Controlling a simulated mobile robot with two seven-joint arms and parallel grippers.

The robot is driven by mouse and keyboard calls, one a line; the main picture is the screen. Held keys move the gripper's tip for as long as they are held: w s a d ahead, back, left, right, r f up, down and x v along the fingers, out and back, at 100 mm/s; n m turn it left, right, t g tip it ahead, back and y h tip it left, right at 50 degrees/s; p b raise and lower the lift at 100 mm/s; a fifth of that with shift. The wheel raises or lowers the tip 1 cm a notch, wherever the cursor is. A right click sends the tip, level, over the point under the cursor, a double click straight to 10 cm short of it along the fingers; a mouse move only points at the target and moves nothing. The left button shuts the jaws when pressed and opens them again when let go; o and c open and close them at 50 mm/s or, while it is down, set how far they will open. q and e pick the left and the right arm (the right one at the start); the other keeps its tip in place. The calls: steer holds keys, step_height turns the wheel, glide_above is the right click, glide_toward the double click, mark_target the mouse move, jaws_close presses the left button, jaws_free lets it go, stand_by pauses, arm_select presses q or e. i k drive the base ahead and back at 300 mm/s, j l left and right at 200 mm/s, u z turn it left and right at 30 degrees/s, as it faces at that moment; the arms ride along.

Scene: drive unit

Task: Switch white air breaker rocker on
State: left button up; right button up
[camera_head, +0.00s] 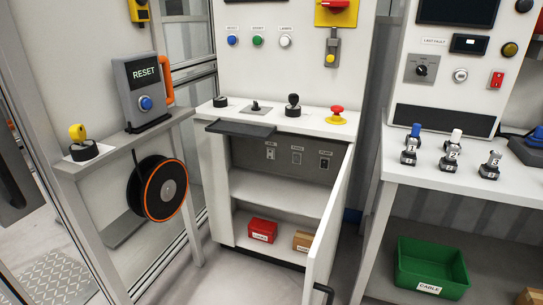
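Several small switch plates are on the dark back panel (250,155) inside the open white cabinet in the middle. The left plate (270,152), the middle plate (297,157) and the right plate (325,161) stand in a row. The middle one looks the palest. Their labels are too small to read, so I cannot tell which is the air breaker or how any rocker is set. Neither of my grippers is in view.
The cabinet door (328,225) stands open at the right. A dark flap (240,129) juts out above the opening's left side. A red box (262,230) and a brown box (303,241) sit low inside. A cable reel (160,188) hangs at left.

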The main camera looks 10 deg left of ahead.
mark_target(270, 153)
steer(key=j+u, duration=0.1)
steer(key=u, duration=0.95)
steer(key=i+u, duration=0.1)
steer(key=u, duration=0.45)
steer(key=i+u, duration=0.1)
steer(key=u, duration=1)
steer(key=i+u, duration=0.1)
steer(key=u, duration=0.95)
steer(key=i+l+u, duration=0.1)
steer(key=u, duration=0.45)
steer(key=l+z, duration=0.35)
steer(key=l, duration=0.15)
steer(key=i+l+z, duration=0.1)
steer(key=l+z, duration=0.2)
steer(key=l, duration=0.2)
steer(key=k+l+z, duration=0.1)
steer(key=l+z, duration=0.35)
steer(key=l, duration=0.15)
steer(key=l+z, duration=0.45)
steer(key=l, duration=0.2)
steer(key=l+z, duration=0.45)
steer(key=l, duration=0.2)
steer(key=z, duration=0.45)
steer(key=i+l+z, duration=0.1)
steer(key=z, duration=0.85)
steer(key=i+z, duration=0.1)
steer(key=z, duration=0.35)
steer(key=i+z, duration=0.1)
steer(key=z, duration=0.85)
steer(key=i, duration=0.05)
